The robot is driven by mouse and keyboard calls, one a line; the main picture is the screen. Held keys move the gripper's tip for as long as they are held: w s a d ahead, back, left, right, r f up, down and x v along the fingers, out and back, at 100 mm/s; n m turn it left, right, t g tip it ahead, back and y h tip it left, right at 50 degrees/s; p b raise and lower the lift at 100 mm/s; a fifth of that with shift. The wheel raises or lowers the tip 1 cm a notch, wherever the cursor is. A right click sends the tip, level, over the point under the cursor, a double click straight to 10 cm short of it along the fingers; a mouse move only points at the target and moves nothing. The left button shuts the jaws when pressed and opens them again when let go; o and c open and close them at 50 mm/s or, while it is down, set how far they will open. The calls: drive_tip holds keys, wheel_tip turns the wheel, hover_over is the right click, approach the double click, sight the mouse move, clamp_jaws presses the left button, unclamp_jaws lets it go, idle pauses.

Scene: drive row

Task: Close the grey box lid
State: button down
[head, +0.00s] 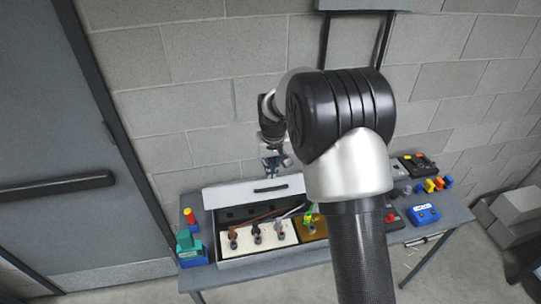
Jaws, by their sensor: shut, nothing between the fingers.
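The grey box (222,257) stands on the table against the block wall. Its pale lid (240,194), with a dark handle (271,189), is raised at the back, so the inside is exposed. Inside, a white block and a yellow section hold several tools with dark, brown and green parts. My gripper (277,167) is small in view, pointing down just above the lid's upper edge, near the handle. It is shut and empty. Whether it touches the lid cannot be told. My arm hides the right part of the box and lid.
The grey table (265,275) also carries a green and blue item (190,250) at left, and a blue box (423,214) and several small coloured parts at right. A door (60,160) is at left. Grey boxes (508,215) stand at far right.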

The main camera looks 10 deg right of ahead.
drive_tip(key=shift+s+f, duration=0.65)
drive_tip(key=shift+f, duration=0.3)
